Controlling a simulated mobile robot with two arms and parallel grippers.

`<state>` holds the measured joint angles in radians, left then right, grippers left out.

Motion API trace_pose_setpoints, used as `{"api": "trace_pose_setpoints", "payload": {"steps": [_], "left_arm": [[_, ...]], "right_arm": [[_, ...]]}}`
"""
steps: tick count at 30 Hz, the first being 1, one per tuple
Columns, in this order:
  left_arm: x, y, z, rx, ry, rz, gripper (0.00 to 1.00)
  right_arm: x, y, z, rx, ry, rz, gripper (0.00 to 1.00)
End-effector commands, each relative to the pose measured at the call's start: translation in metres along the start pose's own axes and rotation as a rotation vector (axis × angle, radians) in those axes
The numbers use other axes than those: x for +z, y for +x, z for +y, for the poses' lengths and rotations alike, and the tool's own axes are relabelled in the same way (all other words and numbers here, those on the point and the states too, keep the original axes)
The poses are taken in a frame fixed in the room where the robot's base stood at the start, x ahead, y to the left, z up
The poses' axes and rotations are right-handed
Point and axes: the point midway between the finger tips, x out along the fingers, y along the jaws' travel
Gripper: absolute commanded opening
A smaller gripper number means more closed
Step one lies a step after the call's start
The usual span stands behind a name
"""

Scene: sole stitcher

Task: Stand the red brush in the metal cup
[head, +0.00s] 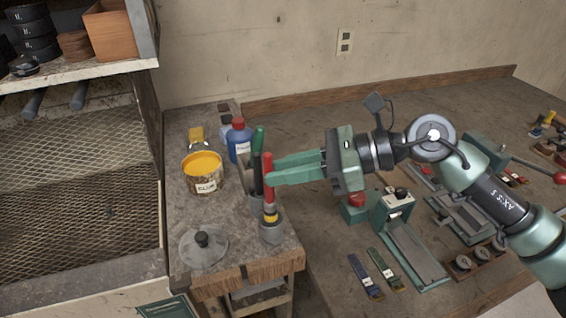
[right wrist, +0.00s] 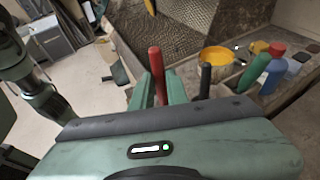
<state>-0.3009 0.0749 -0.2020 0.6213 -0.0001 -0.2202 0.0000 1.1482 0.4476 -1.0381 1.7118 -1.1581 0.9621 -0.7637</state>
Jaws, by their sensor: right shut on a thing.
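The red brush (head: 268,172) is upright, its red handle between the fingers of my right gripper (head: 270,171). The gripper is shut on it, reaching in from the right. In the right wrist view the red handle (right wrist: 155,72) rises between the green fingers (right wrist: 160,88). My left gripper is not in view.
A yellow glue can (head: 203,177), a blue bottle (head: 239,146) and a round lid (head: 203,246) share the small bench. Devices crowd the right table.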

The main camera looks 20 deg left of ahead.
Motion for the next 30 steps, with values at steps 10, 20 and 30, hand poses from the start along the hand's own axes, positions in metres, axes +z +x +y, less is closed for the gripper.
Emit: {"api": "trace_pose_setpoints", "payload": {"steps": [10,20,30], "left_arm": [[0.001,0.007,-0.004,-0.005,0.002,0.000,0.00],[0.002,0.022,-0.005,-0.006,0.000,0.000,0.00],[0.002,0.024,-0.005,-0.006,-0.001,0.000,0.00]], "right_arm": [[-0.025,0.009,0.000,0.000,0.002,0.000,0.00],[-0.038,0.014,0.000,0.000,0.000,0.000,0.00],[-0.038,0.014,0.000,0.000,0.000,0.000,0.00]]}}
